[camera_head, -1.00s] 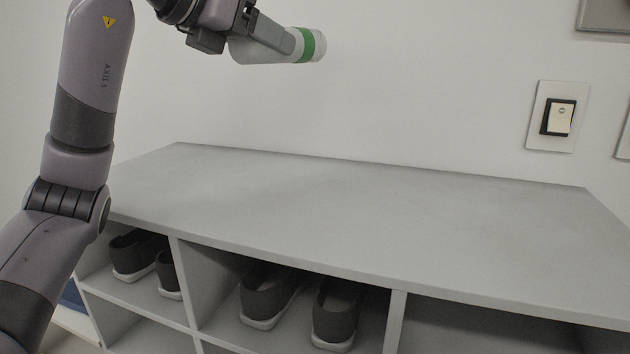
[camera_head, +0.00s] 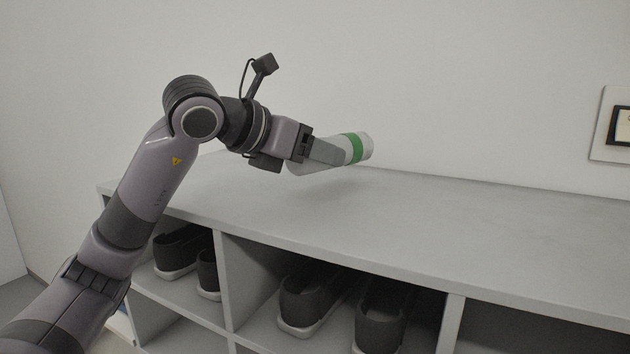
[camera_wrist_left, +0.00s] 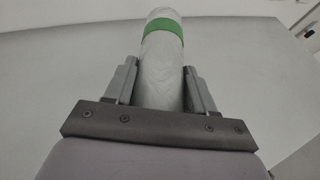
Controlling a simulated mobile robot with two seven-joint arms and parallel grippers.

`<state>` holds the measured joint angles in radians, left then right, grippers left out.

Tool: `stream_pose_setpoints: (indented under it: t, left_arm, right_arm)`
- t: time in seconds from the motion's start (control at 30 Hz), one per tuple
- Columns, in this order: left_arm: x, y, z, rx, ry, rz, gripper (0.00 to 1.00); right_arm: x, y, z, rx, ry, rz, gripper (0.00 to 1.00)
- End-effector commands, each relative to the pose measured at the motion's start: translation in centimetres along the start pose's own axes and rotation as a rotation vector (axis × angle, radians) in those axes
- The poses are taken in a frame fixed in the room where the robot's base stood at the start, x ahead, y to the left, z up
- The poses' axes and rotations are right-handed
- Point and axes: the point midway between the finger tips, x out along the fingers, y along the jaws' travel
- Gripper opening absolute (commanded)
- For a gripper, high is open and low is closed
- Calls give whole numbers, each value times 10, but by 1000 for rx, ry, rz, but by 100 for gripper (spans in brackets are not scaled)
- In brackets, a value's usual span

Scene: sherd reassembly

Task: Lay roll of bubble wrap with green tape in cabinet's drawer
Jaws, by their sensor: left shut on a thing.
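My left gripper (camera_head: 328,153) is shut on the roll of bubble wrap (camera_head: 312,168), a pale whitish roll with a green tape band (camera_head: 355,147) near its far end. The gripper holds it about level, above the grey top of the shoe cabinet. In the left wrist view the roll (camera_wrist_left: 162,70) lies between the two fingers, with the green band (camera_wrist_left: 163,27) beyond the fingertips. My right gripper is not in view. No drawer shows in these frames.
The grey cabinet top (camera_head: 440,220) is bare. Below it, open compartments hold dark shoes with pale soles (camera_head: 310,300). The compartment at the right (camera_head: 520,335) looks dark, its contents hard to tell. A white wall stands behind, with a switch plate (camera_head: 612,125) at right.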

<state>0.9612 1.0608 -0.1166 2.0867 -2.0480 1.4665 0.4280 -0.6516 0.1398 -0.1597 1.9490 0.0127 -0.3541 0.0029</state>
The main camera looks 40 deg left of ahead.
Motion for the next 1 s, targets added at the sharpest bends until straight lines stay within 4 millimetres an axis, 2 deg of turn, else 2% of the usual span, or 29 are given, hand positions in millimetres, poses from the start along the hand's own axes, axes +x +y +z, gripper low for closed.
stream_pose_setpoints:
  t: [0.4, 0.87, 0.9, 0.97, 1.0]
  left_arm:
    - [13, 0, -33, 1, 0, 0, 25]
    - [16, 0, -39, 0, -1, 1, 25]
    - [15, 0, -37, 0, -1, 0, 64]
    - [15, 0, -37, 0, -1, 0, 80]
    - [15, 0, -37, 0, -1, 0, 80]
  right_arm:
    - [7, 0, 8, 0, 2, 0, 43]
    - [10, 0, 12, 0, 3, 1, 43]
    - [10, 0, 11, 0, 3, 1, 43]
    - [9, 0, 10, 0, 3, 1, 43]
    - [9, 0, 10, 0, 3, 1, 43]
